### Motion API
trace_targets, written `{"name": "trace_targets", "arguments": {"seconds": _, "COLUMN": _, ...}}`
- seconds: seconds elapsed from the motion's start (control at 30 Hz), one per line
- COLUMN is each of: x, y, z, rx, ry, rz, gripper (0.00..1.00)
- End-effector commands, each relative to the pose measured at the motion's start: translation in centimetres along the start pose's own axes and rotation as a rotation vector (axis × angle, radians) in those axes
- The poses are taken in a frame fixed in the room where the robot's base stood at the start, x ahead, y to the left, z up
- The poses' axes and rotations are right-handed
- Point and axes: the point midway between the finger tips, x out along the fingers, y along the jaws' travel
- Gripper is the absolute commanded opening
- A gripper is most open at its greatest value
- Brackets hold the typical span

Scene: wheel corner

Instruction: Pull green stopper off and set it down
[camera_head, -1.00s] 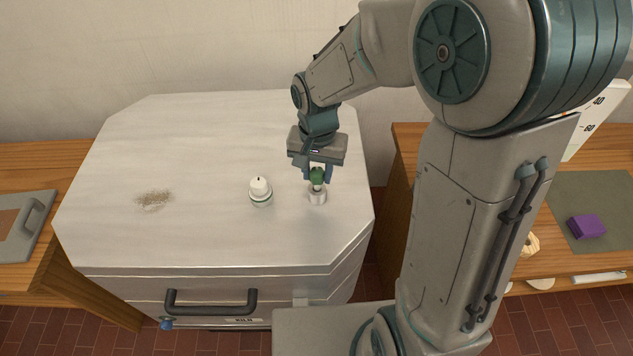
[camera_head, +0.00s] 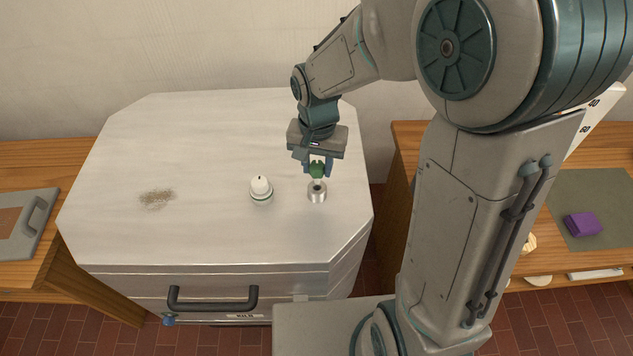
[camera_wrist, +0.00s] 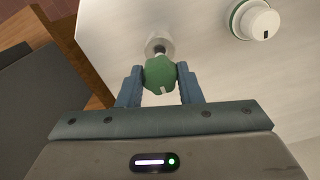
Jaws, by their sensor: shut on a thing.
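The green stopper (camera_head: 317,170) is held between the two blue fingers of my gripper (camera_head: 317,168). In the wrist view the stopper (camera_wrist: 160,74) sits between the fingertips of my gripper (camera_wrist: 160,78). Just below it in the head view stands a small metal cylinder (camera_head: 317,193) on the white top, its dark opening visible. In the wrist view the cylinder (camera_wrist: 159,45) shows beyond the stopper. The stopper appears lifted clear of the opening, close above it.
A white knob with a green ring (camera_head: 261,190) stands left of the cylinder. A brown gritty patch (camera_head: 157,199) lies farther left on the white top (camera_head: 215,125). Bare surface lies between them. A dark handle (camera_head: 213,300) is on the front. A purple block (camera_head: 583,225) lies on the right bench.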

Motion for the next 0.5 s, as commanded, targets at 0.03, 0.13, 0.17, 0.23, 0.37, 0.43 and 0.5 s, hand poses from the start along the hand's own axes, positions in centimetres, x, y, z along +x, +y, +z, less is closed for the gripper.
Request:
{"name": "trace_targets", "arguments": {"seconds": 0.03, "x": -0.3, "y": 0.0, "z": 0.0, "rx": 0.0, "ry": 0.001, "rz": 0.0, "gripper": 0.0}}
{"name": "trace_targets", "arguments": {"seconds": 0.13, "x": -0.8, "y": 0.0, "z": 0.0, "rx": 0.0, "ry": 0.001, "rz": -0.001, "gripper": 0.0}}
{"name": "trace_targets", "arguments": {"seconds": 0.17, "x": -1.0, "y": 0.0, "z": 0.0, "rx": 0.0, "ry": 0.001, "rz": -0.001, "gripper": 0.0}}
{"name": "trace_targets", "arguments": {"seconds": 0.23, "x": -1.4, "y": 0.0, "z": 0.0, "rx": 0.0, "ry": 0.001, "rz": -0.001, "gripper": 0.0}}
{"name": "trace_targets", "arguments": {"seconds": 0.37, "x": -2.2, "y": 0.0, "z": 0.0, "rx": 0.0, "ry": 0.001, "rz": -0.001, "gripper": 0.0}}
{"name": "trace_targets", "arguments": {"seconds": 0.43, "x": -2.7, "y": 0.0, "z": 0.0, "rx": 0.0, "ry": 0.001, "rz": 0.0, "gripper": 0.0}}
{"name": "trace_targets", "arguments": {"seconds": 0.5, "x": -3.1, "y": 0.0, "z": 0.0, "rx": 0.0, "ry": 0.001, "rz": 0.0, "gripper": 0.0}}
